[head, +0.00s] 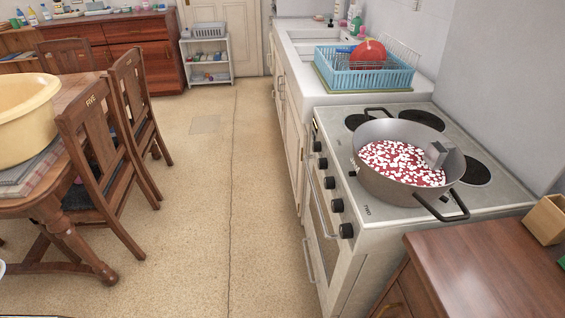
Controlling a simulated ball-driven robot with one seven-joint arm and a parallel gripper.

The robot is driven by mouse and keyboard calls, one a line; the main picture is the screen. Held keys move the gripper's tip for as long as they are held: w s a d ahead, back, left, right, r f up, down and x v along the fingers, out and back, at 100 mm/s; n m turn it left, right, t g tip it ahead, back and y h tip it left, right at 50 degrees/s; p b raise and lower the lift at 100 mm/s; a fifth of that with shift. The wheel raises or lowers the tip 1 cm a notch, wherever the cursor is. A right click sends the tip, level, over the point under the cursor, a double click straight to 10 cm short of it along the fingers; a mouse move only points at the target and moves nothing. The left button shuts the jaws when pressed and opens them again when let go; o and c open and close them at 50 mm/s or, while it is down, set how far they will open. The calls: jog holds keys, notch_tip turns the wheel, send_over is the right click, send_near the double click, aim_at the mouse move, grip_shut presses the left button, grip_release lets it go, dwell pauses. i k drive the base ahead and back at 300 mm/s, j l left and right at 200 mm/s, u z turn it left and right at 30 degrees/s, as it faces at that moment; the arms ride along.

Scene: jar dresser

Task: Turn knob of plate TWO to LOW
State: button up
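The stove (330,120) stands at the right, with a row of several black knobs on its front. The nearest knob (346,230) and the one beside it (337,205) are the clearest; their settings are too small to read. A label that seems to read TWO (367,210) is on the stove top's near front part. A large grey pot (385,185) with red and white pieces stands beside this label and hides the plate there. I cannot tell which knob belongs to plate TWO. My gripper is not in view.
A wooden cabinet (490,265) stands at the near right. The pot's black handle (445,210) points toward it. A blue dish rack (365,75) is beyond the stove. Chairs (95,150) and a table are at the left. The floor (220,200) between is clear.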

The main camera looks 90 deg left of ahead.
aim_at(330, 182)
jog(key=u, duration=0.45)
jog(key=i+j+u, duration=0.1)
jog(key=u, duration=0.4)
jog(key=i+u, duration=0.1)
jog(key=u, duration=0.85)
jog(key=i+l, duration=0.05)
